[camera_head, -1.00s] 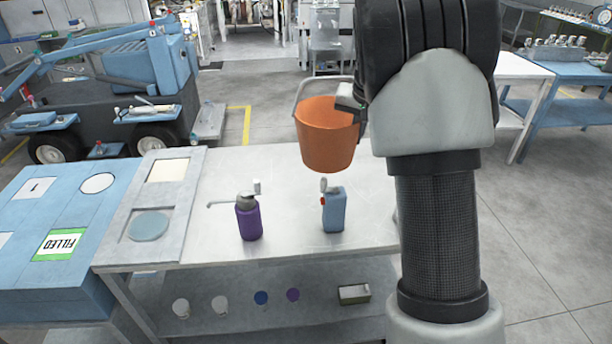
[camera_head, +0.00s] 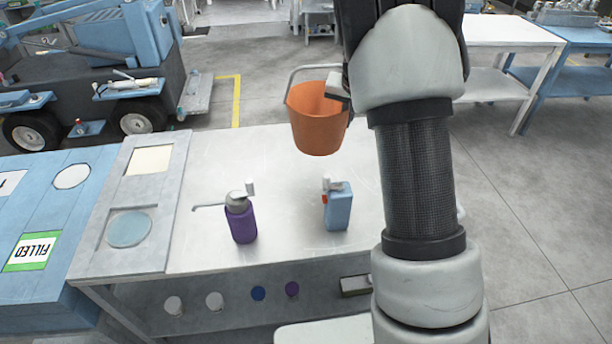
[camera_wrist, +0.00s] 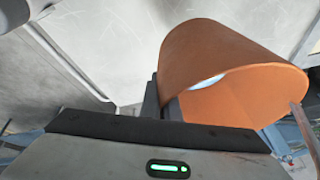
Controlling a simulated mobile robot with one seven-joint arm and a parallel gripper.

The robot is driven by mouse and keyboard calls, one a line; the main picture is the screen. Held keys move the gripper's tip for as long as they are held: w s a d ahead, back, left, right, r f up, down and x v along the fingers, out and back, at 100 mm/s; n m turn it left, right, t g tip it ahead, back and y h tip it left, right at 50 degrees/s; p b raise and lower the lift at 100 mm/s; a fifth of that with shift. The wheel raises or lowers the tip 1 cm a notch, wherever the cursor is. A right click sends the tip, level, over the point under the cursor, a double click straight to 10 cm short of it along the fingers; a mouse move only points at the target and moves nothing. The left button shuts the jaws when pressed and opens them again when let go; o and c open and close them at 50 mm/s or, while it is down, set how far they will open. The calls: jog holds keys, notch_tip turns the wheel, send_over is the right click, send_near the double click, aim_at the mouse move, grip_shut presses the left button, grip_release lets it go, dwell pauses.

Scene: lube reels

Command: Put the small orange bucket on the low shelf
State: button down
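The small orange bucket (camera_head: 318,128) hangs above the back part of the metal bench top in the head view, roughly upright, its grey handle raised. My gripper (camera_head: 340,92) is at the bucket's right rim, mostly hidden by my arm. In the wrist view the bucket (camera_wrist: 215,70) fills the upper right, and a dark finger of my gripper (camera_wrist: 160,100) touches its wall near the rim. The gripper appears shut on the bucket's wall. The low shelf (camera_head: 225,318) lies under the bench top, lower in the head view, partly hidden by my arm.
A purple bottle (camera_head: 241,220) and a blue can (camera_head: 338,207) stand on the bench top (camera_head: 280,245). The low shelf holds several small lids and a grey box (camera_head: 355,286).

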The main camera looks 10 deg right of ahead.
notch_tip(320, 180, down, 16)
jog(key=shift+w+r+b, duration=0.1)
jog(key=shift+w+b, duration=0.05)
jog(key=shift+b, duration=0.35)
jog(key=c, duration=2.4)
grip_release()
jog(key=shift+f, duration=0.2)
jog(key=shift+c, duration=0.2)
jog(key=o, duration=0.4)
